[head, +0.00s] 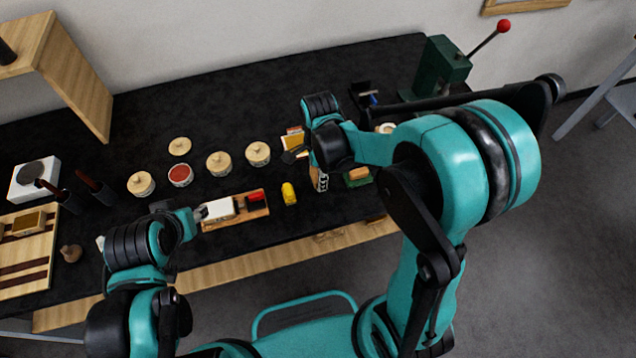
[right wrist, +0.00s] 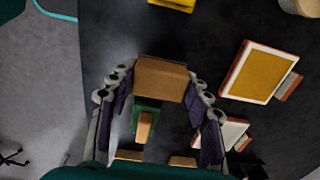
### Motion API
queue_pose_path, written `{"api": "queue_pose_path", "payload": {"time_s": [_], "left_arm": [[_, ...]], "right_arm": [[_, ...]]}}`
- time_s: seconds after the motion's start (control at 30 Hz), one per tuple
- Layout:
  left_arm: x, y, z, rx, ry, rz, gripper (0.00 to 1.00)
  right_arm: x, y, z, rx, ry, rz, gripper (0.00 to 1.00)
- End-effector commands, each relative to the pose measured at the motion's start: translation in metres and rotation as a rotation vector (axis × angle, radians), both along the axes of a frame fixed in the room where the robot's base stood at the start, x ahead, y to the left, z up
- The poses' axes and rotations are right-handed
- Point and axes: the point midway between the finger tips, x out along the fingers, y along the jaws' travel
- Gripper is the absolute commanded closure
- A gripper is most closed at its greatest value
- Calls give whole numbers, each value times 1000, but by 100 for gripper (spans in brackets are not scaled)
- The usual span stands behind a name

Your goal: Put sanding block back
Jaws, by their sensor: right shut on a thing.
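My right gripper (right wrist: 160,85) is shut on a brown block (right wrist: 160,78), which I take to be the sanding block, and holds it between its fingertips. In the head view my right gripper (head: 319,178) is above the front right part of the bench, and the block is mostly hidden by it. A green base (head: 360,183) with a tan block (head: 358,173) on it lies just right of that gripper. It also shows between the fingers in the right wrist view (right wrist: 145,122). My left gripper (head: 200,213) is beside a white block (head: 218,210); its fingers are too small to judge.
The black bench (head: 330,85) holds several lidded round pots (head: 219,164), a yellow item (head: 289,194) and a wooden tray (head: 262,211) with a red piece. A framed yellow pad (right wrist: 259,72) lies near the right gripper. A green press (head: 442,65) stands at the back right.

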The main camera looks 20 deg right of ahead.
Motion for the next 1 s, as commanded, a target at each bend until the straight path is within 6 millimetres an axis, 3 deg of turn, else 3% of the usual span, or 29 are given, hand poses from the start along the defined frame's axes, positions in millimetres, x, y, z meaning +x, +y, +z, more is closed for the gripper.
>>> {"api": "queue_pose_path", "payload": {"time_s": [0.13, 0.37, 0.77, 0.8, 0.83, 1.0], "left_arm": [[0, 0, -4, 0, 0, 0, 60], [0, 0, -18, 0, 0, 0, 60], [0, 0, -21, 0, 0, 0, 60], [0, 0, -20, 0, 0, 0, 60], [0, 0, -20, 0, 0, 0, 60], [0, 0, -20, 0, 0, 0, 60]], "right_arm": [[3, 1, -9, 0, 0, 0, 78], [3, 1, -42, 0, 0, 0, 78], [2, 1, -46, 0, 0, 0, 78], [2, 1, -45, 0, 0, 0, 41], [2, 1, -45, 0, 0, 0, 33], [2, 1, -44, 0, 0, 0, 30]]}}
